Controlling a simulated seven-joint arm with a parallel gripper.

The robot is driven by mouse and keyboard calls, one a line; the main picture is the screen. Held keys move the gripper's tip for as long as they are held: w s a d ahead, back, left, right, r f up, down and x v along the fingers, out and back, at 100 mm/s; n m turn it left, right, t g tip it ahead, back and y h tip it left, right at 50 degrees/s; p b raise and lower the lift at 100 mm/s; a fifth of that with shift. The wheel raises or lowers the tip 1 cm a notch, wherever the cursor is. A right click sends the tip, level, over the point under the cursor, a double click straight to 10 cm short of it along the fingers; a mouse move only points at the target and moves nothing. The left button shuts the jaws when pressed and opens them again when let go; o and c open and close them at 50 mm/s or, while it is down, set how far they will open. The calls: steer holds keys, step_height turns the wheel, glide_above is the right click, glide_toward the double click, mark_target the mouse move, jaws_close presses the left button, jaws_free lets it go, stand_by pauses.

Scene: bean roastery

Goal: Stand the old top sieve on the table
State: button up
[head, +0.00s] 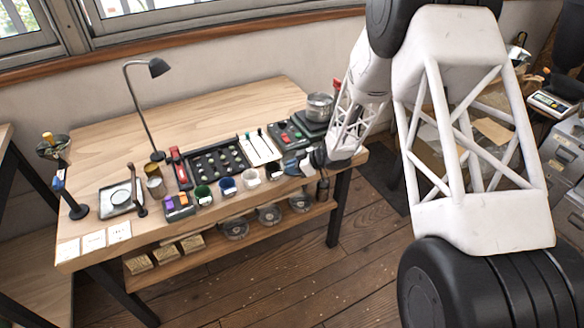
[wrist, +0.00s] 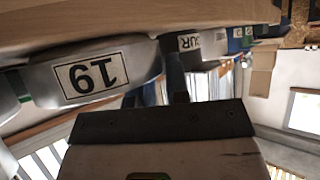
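A round silver metal vessel (head: 320,105), which looks like the sieve, sits on a dark base at the back right of the table (head: 215,110). My gripper (head: 290,167) is low at the table's front right edge, in front of that vessel and apart from it. In the wrist view a grey rounded body (wrist: 92,78) with an upside-down "19" label is close by. I cannot tell whether it is the sieve. My fingers (wrist: 155,99) show as two short dark stubs, spread apart with nothing visibly held between them.
Labelled cups, including a blue cup (head: 227,186) and a green cup (head: 203,195), line the front edge. A black tray (head: 218,163) and a lamp (head: 157,68) stand behind. Several round metal items (head: 268,214) lie on the lower shelf. Bare wood lies toward the back.

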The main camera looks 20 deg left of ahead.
steer(key=shift+o, duration=1.4)
steer(key=shift+r, duration=0.15)
steer(key=s+v, duration=0.1)
steer(key=v, duration=1.1)
steer(key=shift+w, duration=0.45)
